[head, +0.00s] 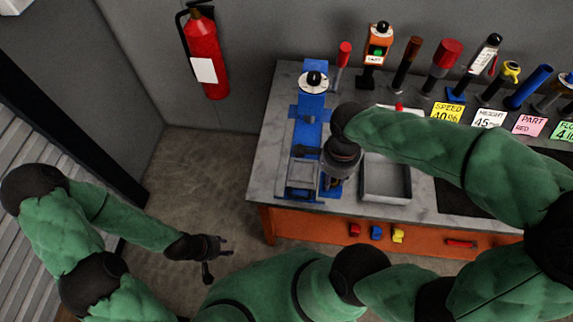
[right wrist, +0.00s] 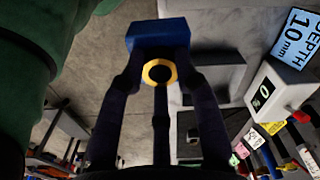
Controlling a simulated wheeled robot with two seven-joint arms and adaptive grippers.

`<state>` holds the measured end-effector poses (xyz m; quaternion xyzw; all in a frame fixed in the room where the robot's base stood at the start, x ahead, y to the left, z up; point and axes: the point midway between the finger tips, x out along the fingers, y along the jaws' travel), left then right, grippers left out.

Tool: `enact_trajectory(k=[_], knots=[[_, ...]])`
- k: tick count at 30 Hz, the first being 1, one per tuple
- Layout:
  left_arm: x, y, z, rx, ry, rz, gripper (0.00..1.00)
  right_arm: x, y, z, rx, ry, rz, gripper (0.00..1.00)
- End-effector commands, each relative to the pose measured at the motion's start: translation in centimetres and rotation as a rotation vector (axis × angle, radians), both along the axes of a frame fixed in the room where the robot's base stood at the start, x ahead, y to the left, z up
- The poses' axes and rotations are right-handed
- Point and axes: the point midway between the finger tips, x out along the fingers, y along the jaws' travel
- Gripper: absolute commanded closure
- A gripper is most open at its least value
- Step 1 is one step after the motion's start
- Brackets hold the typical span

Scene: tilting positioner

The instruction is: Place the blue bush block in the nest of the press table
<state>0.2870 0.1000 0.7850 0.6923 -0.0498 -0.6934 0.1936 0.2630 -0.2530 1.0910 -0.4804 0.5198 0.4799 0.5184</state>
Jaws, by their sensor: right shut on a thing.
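The blue bush block (right wrist: 158,34), with a yellow ring (right wrist: 160,72) on its near side, is held at the fingertips of my right gripper (right wrist: 160,82). In the head view my right gripper (head: 334,182) is over the bench, beside the front part of the blue press (head: 311,130); my arm hides most of the block there. A grey frame-like table (head: 303,176) stands at the press's front; I cannot make out the nest clearly. My left gripper (head: 212,250) is open and empty over the floor at the left, away from the bench.
A grey tray (head: 386,196) sits on the bench right of my right gripper. Several upright tools and a blue post (head: 528,88) line the back, with coloured label cards (head: 445,113) before them. A grey box with a green display (right wrist: 276,92) shows in the wrist view.

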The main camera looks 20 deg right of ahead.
Motion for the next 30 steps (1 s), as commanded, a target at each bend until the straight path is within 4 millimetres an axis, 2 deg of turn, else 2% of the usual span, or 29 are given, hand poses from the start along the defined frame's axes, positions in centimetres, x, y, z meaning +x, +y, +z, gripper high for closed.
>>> enact_trajectory(k=[18,24,30], knots=[[0.0,0.0,-1.3,0.0,0.001,0.0,0.6,9.3,0.7,-4.6,-0.001,0.0,0.001,1.0],[0.0,0.0,-1.9,0.0,0.001,0.0,0.6,11.7,0.9,-7.5,0.0,-0.001,0.0,1.0],[0.0,0.0,-2.1,0.0,0.0,0.0,0.6,13.0,0.9,-8.9,0.0,-0.004,0.0,1.0]])
